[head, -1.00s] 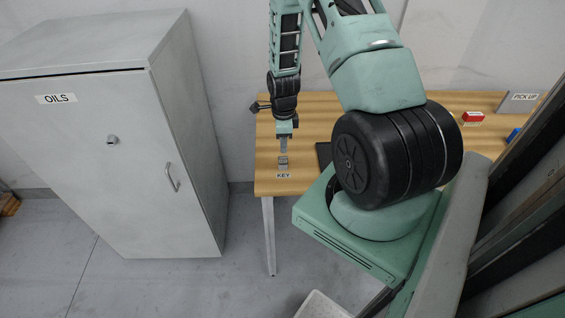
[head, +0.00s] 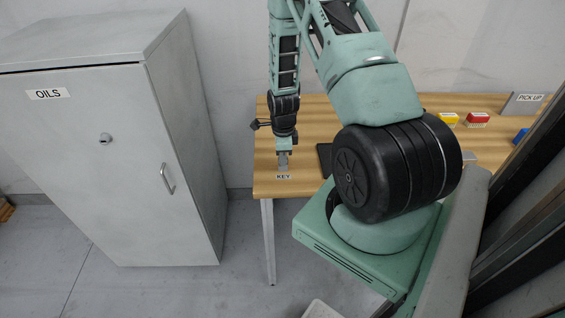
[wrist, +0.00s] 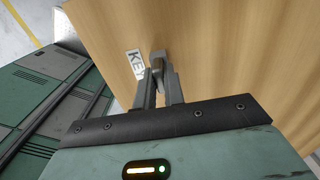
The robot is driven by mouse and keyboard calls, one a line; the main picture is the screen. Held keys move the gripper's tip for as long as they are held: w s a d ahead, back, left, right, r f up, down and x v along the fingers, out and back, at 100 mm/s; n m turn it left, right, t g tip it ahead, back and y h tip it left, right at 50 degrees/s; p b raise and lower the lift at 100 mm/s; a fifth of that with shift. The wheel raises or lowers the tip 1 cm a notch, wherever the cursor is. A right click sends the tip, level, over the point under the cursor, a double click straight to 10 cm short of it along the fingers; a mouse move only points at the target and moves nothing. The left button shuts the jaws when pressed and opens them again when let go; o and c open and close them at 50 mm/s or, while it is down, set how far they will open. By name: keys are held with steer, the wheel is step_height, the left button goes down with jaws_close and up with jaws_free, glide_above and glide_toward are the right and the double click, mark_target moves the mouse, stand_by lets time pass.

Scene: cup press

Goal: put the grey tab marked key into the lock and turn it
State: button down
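The grey tab (wrist: 157,58) stands on the wooden table by a white label reading KEY (wrist: 135,64); in the head view that label (head: 283,176) is at the table's front left. My gripper (head: 283,165) is down at the tab, hiding most of it there. In the wrist view my gripper (wrist: 157,76) has its two fingers apart, with the tab at the fingertips; I see no clear grip on it. The round lock (head: 106,139) is on the door of the grey cabinet (head: 75,190) marked OILS, left of the table.
The cabinet door has a handle (head: 168,178) right of the lock and looks shut. On the table (head: 300,110) are a yellow block (head: 448,119), a red block (head: 477,119), a blue block (head: 521,135) and a PICK UP sign (head: 528,98). Floor is clear before the cabinet.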

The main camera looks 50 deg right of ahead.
steer(key=shift+r+p, duration=0.45)
steer(key=shift+r, duration=0.2)
stand_by(0.6)
steer(key=shift+r+p, duration=1)
steer(key=shift+r, duration=0.5)
